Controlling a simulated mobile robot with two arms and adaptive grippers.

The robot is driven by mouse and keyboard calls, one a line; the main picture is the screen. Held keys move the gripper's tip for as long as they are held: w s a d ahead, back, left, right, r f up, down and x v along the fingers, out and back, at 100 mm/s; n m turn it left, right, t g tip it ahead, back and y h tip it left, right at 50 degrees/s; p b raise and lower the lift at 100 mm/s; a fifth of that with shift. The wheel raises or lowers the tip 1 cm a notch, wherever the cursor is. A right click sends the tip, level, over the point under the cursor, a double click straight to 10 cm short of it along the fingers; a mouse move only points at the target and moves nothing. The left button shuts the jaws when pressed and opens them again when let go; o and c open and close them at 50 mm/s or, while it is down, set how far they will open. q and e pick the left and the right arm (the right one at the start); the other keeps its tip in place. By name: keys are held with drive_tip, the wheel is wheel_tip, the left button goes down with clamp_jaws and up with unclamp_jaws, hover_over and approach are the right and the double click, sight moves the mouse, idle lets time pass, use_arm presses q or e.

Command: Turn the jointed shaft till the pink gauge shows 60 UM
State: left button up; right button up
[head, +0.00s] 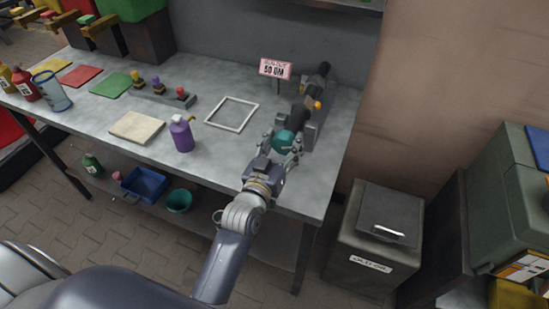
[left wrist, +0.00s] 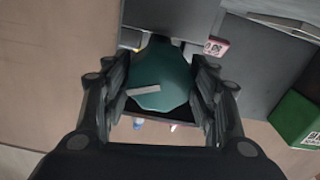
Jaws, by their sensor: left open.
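The pink gauge (head: 275,69) stands at the back of the bench and appears to read 50 UM. Its pink edge also shows in the left wrist view (left wrist: 216,46). The jointed shaft (head: 302,112) lies in grey supports at the bench's right end, with a teal knob (head: 284,139) on its near end. My left gripper (head: 283,150) is open at the knob, its fingers on either side. In the left wrist view the knob (left wrist: 162,75), with a pale bar mark, sits between the fingers of the gripper (left wrist: 161,92). Contact cannot be told. My right gripper is out of view.
A lidded grey bin (head: 375,240) stands right of the bench. The wall is close behind.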

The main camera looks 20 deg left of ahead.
use_arm(q)
drive_tip(key=s, duration=0.7)
drive_tip(key=shift+s+a, duration=0.1)
drive_tip(key=shift+s, duration=0.15)
